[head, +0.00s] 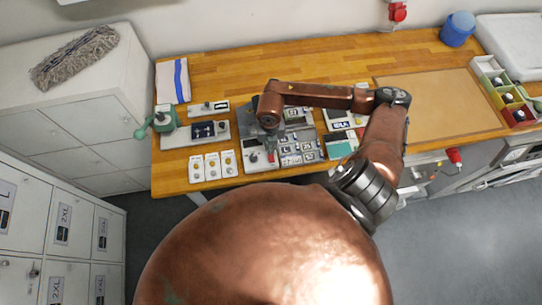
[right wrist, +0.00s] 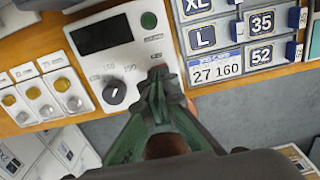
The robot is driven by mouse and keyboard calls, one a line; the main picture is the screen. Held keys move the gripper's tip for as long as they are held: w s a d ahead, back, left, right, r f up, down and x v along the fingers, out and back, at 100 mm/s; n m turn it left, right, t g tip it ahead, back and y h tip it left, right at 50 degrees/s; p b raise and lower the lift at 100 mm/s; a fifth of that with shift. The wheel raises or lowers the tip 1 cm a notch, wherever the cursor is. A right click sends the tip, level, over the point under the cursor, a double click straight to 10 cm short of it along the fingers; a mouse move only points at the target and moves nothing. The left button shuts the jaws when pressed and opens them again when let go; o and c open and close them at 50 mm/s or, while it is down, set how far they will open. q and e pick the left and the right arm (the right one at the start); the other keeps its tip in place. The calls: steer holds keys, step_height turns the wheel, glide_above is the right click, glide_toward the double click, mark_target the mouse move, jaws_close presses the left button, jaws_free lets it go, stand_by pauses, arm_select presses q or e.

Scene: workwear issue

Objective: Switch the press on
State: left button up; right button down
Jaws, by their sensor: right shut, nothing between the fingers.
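The press control panel (right wrist: 112,50) is a pale box in the right wrist view. It has a dark, blank display (right wrist: 102,34), a round green button (right wrist: 148,20) at its upper right and a black dial (right wrist: 115,93) with numbers around it. My right gripper (right wrist: 158,80) is shut and empty. Its green fingertips are over the panel's lower right, right of the dial, and partly hide a small red part (right wrist: 159,69); contact cannot be told. In the head view my right gripper (head: 270,145) hangs over the panel at the bench's front. My left gripper is not in view.
A green-handled device (head: 165,120) stands at the bench's left. Several white switch boxes (head: 212,166) lie left of the panel, and a rack of size tags (right wrist: 258,45) stands right of it. A brown mat (head: 435,100) leaves free room on the right.

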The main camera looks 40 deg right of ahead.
steer(key=shift+f+b, duration=0.3)
steer(key=shift+f, duration=0.2)
steer(key=shift+f+b, duration=0.45)
steer(key=shift+f, duration=0.05)
stand_by(0.3)
steer(key=shift+r+p, duration=2)
steer(key=shift+r, duration=1.6)
